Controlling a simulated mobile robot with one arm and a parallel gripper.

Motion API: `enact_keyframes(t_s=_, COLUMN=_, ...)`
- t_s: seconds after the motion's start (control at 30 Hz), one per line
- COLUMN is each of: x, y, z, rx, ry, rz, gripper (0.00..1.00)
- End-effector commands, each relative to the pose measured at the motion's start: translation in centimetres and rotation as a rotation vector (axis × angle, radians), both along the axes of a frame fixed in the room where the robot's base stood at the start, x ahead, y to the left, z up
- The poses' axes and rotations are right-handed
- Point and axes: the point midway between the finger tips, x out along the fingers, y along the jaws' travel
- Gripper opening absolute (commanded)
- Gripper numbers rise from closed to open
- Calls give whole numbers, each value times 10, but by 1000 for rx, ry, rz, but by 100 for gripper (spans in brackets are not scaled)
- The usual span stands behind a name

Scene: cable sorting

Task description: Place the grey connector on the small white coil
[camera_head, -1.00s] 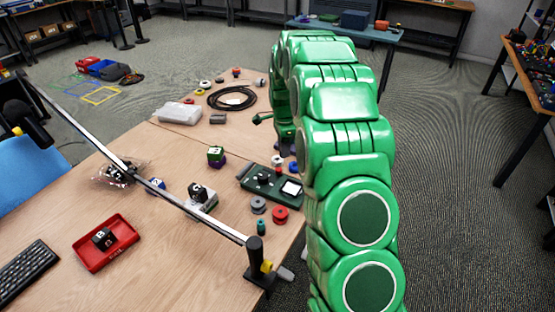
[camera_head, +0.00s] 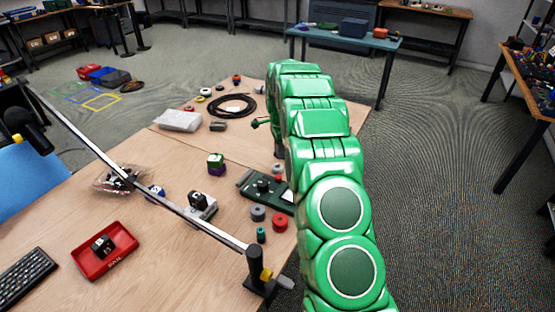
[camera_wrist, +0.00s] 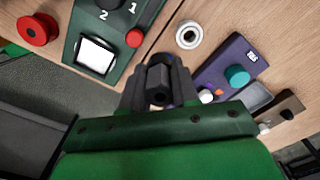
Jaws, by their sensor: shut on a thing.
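The small white coil (camera_wrist: 188,35) is a white ring with a dark centre. It lies flat on the wooden table, ahead and slightly right of my gripper in the wrist view. My gripper (camera_wrist: 158,84) is shut on a dark grey piece with a round hole, which looks like the grey connector (camera_wrist: 158,97). The fingers hide part of it. The held piece and the coil appear apart in the picture; the height between them is hard to tell. In the head view my green arm hides the coil and the held piece.
A green numbered device (camera_wrist: 120,28) with a white square lies left of the coil, near a red spool (camera_wrist: 38,30). A purple block (camera_wrist: 232,62) with a teal knob lies to the right. The head view shows a black cable coil (camera_head: 232,105) farther back.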

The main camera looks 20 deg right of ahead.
Motion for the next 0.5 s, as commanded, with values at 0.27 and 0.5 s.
enact_keyframes(t_s=0.27, x=21, y=-3, z=-22, rx=0, ry=-2, rz=0, gripper=0)
enact_keyframes(t_s=0.5, x=36, y=-5, z=-41, rx=0, ry=-1, rz=0, gripper=0)
